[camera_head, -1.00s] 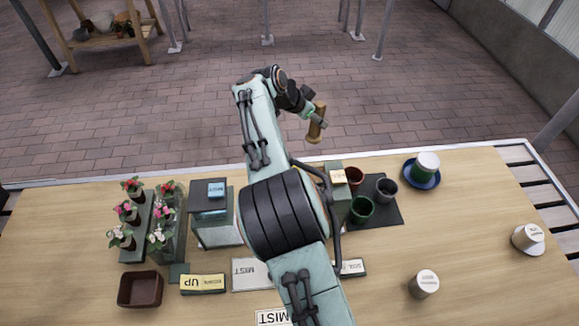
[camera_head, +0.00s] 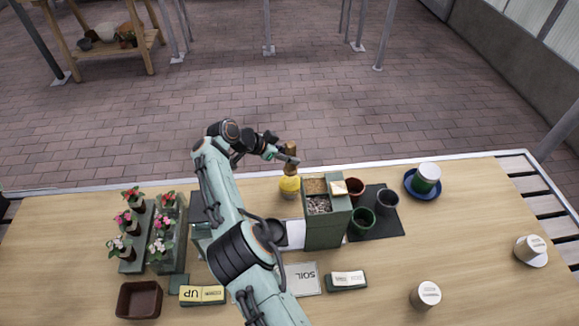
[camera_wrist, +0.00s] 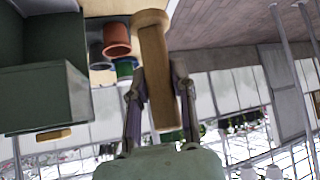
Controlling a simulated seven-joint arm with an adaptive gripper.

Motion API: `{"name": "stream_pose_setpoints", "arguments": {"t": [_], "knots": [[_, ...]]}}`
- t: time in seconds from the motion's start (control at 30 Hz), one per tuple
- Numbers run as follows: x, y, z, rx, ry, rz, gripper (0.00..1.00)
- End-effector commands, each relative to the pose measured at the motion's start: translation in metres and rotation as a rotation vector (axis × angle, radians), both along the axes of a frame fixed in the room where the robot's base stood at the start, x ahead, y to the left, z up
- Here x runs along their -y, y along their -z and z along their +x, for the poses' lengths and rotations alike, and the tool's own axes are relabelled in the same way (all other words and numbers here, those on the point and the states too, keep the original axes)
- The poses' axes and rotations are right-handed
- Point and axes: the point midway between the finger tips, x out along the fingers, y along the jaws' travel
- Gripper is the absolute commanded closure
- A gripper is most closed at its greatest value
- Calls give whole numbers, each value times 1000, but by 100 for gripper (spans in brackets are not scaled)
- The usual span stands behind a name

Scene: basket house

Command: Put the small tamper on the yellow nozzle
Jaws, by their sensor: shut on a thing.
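The small wooden tamper (camera_head: 291,169) is in my gripper (camera_head: 287,157), which is shut on its shaft. In the head view the tamper appears upright, directly above the yellow nozzle (camera_head: 289,185) in the picture. I cannot tell whether they touch or a gap remains. In the wrist view the tamper (camera_wrist: 154,75) stands between the two fingers of my gripper (camera_wrist: 160,90), with its wider round end at the top of the picture. The yellow nozzle cannot be made out in the wrist view.
A green soil bin (camera_head: 324,228) stands close right of the nozzle. Several pots, including a green pot (camera_head: 361,222), stand on a dark mat (camera_head: 392,224) farther right. Potted flowers (camera_head: 128,222) stand at left.

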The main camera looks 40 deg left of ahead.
Motion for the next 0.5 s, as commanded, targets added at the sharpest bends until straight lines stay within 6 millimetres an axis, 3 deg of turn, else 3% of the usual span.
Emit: {"name": "stream_pose_setpoints", "arguments": {"t": [0.27, 0.5], "knots": [[1, 36, 0, -2, 1, -2, 100], [0, 39, 0, 0, 0, 0, 100]]}}
